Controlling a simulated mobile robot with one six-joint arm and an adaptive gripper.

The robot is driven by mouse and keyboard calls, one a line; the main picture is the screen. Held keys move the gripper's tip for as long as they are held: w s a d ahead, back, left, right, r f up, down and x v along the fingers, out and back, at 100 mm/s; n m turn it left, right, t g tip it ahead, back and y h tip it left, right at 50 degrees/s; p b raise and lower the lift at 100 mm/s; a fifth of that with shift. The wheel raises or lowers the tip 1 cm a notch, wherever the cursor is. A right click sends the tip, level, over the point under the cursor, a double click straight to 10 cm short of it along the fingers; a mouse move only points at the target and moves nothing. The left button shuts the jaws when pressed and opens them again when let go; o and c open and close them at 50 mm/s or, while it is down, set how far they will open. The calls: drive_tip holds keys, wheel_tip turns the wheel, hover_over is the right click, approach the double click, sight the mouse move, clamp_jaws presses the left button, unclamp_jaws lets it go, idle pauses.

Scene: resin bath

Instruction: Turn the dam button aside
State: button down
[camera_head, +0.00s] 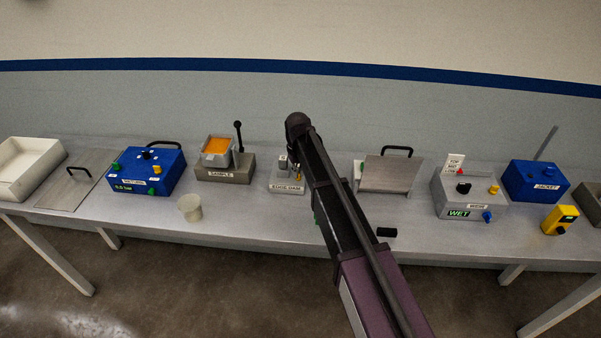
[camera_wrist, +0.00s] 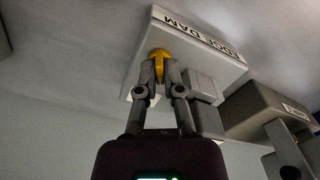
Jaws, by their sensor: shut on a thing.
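The grey edge dam block (camera_head: 287,188), lettered EDGE DAM, stands on the table just left of my arm in the head view. In the wrist view the block (camera_wrist: 207,62) appears upside down. Its yellow dam button (camera_wrist: 157,53) sits on the face near the lettering. My gripper (camera_wrist: 159,69) is shut on the button, with one finger on each side of it. The fingers cover part of the button, so its exact turn is hard to tell. In the head view my arm hides the gripper and the button.
Left of the block stands the SAMPLE stand (camera_head: 225,172) with an orange-filled tray. A blue box (camera_head: 147,172) and a pale cup (camera_head: 190,208) are farther left. On the right are a plate with a handle (camera_head: 389,174), the grey WEIR box (camera_head: 469,196) and the blue JACKET box (camera_head: 535,181).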

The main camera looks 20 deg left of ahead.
drive_tip(key=n, duration=0.6)
drive_tip(key=shift+w+d, duration=0.1)
drive_tip(key=shift+w, duration=0.05)
drive_tip(key=n, duration=0.6)
drive_tip(key=shift+w, duration=0.1)
drive_tip(key=c, duration=0.8)
unclamp_jaws()
drive_tip(key=shift+s, duration=0.2)
